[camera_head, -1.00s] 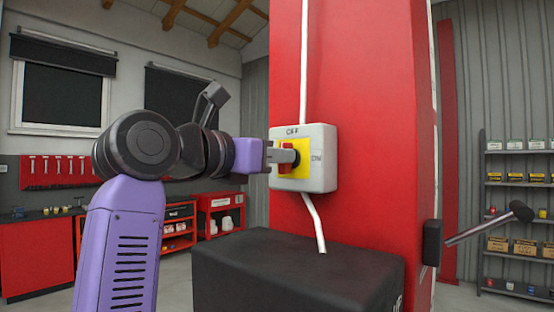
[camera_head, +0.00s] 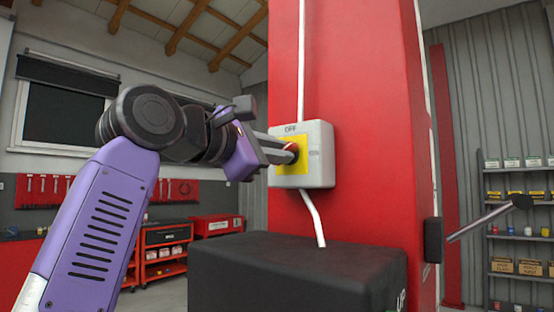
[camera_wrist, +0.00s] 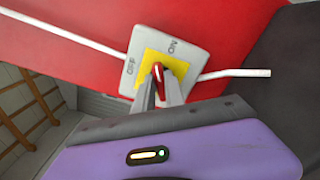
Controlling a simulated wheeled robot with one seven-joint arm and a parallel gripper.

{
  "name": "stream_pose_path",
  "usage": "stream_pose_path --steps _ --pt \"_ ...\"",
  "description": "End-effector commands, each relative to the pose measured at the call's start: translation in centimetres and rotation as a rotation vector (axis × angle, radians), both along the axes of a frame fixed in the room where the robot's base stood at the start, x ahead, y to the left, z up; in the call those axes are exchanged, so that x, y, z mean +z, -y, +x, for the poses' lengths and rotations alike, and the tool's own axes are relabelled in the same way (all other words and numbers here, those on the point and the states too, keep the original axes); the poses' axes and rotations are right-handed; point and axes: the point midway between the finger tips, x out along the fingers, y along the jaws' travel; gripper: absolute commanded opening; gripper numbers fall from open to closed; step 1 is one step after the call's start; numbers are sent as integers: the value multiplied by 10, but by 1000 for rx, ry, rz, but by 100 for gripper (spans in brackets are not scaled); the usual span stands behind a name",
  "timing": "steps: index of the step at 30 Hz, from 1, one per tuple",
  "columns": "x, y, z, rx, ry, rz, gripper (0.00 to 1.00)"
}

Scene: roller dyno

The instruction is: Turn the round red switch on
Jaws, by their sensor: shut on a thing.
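The round red switch (camera_head: 292,150) sits on a yellow plate in a light grey box (camera_head: 318,158) on the red pillar. The box has OFF printed at its top and ON at its right side. My gripper (camera_head: 284,153) reaches in from the left, its fingers closed on the red knob. In the wrist view the red knob (camera_wrist: 158,72) shows between the two grey fingertips (camera_wrist: 160,88), over the yellow plate (camera_wrist: 178,68). The box looks tilted there, so my wrist is rolled relative to it. The fingers hide part of the knob.
A dark block (camera_head: 295,280) stands below the box, against the red pillar (camera_head: 365,90). A white cable (camera_head: 314,218) runs above and below the box. A lever with a dark knob (camera_head: 490,218) sticks out at the right, before shelves (camera_head: 515,185).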

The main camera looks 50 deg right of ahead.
Motion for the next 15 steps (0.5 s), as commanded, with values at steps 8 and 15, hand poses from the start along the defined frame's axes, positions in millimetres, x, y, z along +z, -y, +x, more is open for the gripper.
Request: stream_pose_path --steps 8,15 --pt "-3 0 -1 0 256 11 0" --pt "-4 0 -1 0 433 17 0"
